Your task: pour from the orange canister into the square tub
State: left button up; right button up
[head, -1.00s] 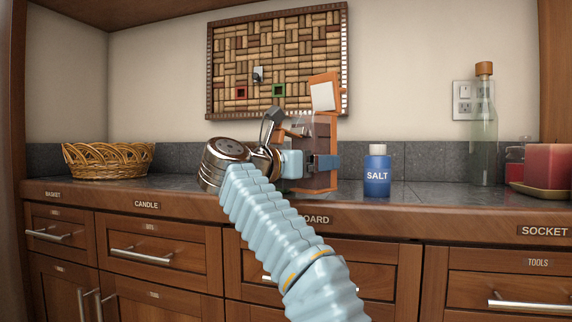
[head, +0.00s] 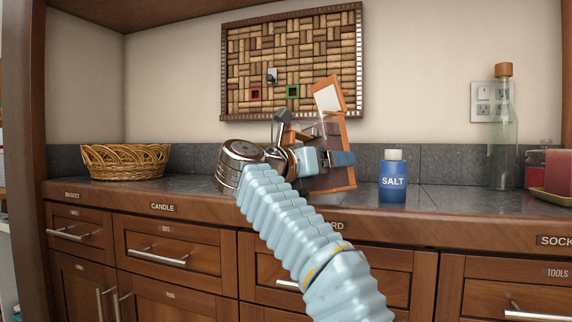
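The orange canister (head: 329,94), with a pale panel near its top and an orange frame with see-through parts, is above the counter in the middle of the head view. It is tilted, its top leaning left. My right gripper (head: 338,159) is at its middle, dark finger against the frame, and appears shut on it. My wrist and forearm hide part of the canister's left side. I cannot make out the square tub; it may be hidden behind my arm or out of view. My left gripper is not in view.
A wicker basket (head: 125,161) stands at the left of the counter (head: 443,200). A blue salt jar (head: 393,182) stands close to the right of the canister. A corked glass bottle (head: 502,135) and a red candle (head: 558,171) are farther right. A cork board (head: 240,60) hangs behind.

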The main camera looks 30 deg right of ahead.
jog(key=shift+r+n+p, duration=0.2)
jog(key=shift+n+p, duration=0.1)
jog(key=shift+n, duration=0.2)
jog(key=shift+w+r+n+p, duration=0.2)
jog(key=shift+r+n+p, duration=0.5)
jog(key=shift+p, duration=0.4)
jog(key=shift+f, duration=0.15)
jog(key=shift+w, duration=0.1)
jog(key=shift+w+a+r+n+p, duration=0.1)
jog(key=shift+w+r+n+p, duration=0.15)
jog(key=shift+r+n+p, duration=1.1)
jog(key=shift+s+f+n+p, duration=0.1)
jog(key=shift+f+n+p, duration=0.45)
jog(key=shift+n+p, duration=0.1)
jog(key=shift+s+f+n+b, duration=0.25)
jog(key=shift+f+n+b, duration=0.35)
jog(key=shift+f+n, duration=0.35)
jog(key=shift+s+r+n+p, duration=0.15)
jog(key=shift+r+n+p, duration=0.05)
jog(key=shift+n+p, duration=0.45)
dwell(0.7)
jog(key=shift+n+p, duration=0.75)
jog(key=shift+n, duration=0.25)
dwell(0.5)
